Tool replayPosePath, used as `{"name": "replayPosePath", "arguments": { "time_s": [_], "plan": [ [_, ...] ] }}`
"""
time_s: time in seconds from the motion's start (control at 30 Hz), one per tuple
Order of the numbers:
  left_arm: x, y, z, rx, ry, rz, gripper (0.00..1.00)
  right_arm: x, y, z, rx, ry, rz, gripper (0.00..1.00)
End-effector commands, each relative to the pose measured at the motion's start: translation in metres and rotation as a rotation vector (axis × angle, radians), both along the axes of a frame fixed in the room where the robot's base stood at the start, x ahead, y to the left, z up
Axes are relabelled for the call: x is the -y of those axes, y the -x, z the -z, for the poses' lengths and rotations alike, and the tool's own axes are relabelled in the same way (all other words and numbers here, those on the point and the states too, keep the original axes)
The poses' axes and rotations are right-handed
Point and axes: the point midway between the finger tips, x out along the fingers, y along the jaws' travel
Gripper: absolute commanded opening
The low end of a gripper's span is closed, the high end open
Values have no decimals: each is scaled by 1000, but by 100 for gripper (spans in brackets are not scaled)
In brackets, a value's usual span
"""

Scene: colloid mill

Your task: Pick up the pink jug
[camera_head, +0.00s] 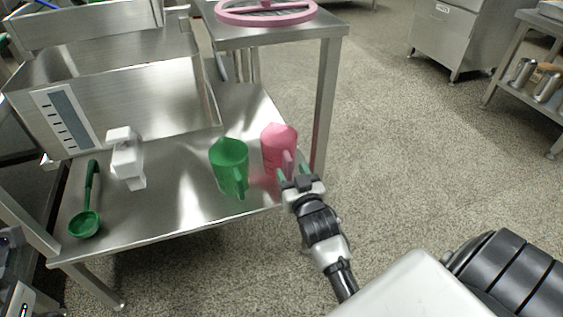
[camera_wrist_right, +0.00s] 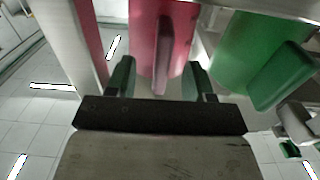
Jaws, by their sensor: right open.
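The pink jug (camera_head: 276,146) stands upright on the steel table near its right edge, with its handle facing my right gripper. My right gripper (camera_head: 293,176) is at the handle. In the right wrist view the pink jug (camera_wrist_right: 150,35) fills the upper middle, and its handle (camera_wrist_right: 163,65) lies between the two green-tipped fingers of the right gripper (camera_wrist_right: 160,78). The fingers are open, with a gap on each side of the handle. My left gripper is not clearly seen in the head view.
A green jug (camera_head: 230,168) stands just left of the pink one; it also shows in the right wrist view (camera_wrist_right: 255,50). A table leg (camera_head: 325,110) is close on the right. A green ladle (camera_head: 88,205) and a white object (camera_head: 126,158) lie further left.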

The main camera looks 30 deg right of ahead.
Motion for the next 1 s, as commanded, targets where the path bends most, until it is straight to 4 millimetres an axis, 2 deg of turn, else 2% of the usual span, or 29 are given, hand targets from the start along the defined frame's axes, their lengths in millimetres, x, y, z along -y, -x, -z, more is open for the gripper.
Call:
{"name": "replayPosePath", "arguments": {
  "time_s": [0.03,0.2,0.5,0.87,1.0],
  "plan": [
    [0,1,3,22,0,0,43,1,-8,5,4,1,-1,53],
    [1,2,-5,59,-3,-3,43,5,-28,3,2,1,-2,53],
    [2,3,-9,66,-5,-3,43,7,-33,0,-1,1,-2,53],
    [2,3,-9,65,-4,-3,43,7,-33,0,-1,1,-1,0],
    [2,3,-9,66,-4,-3,43,6,-33,0,1,1,-2,0]
  ]
}}
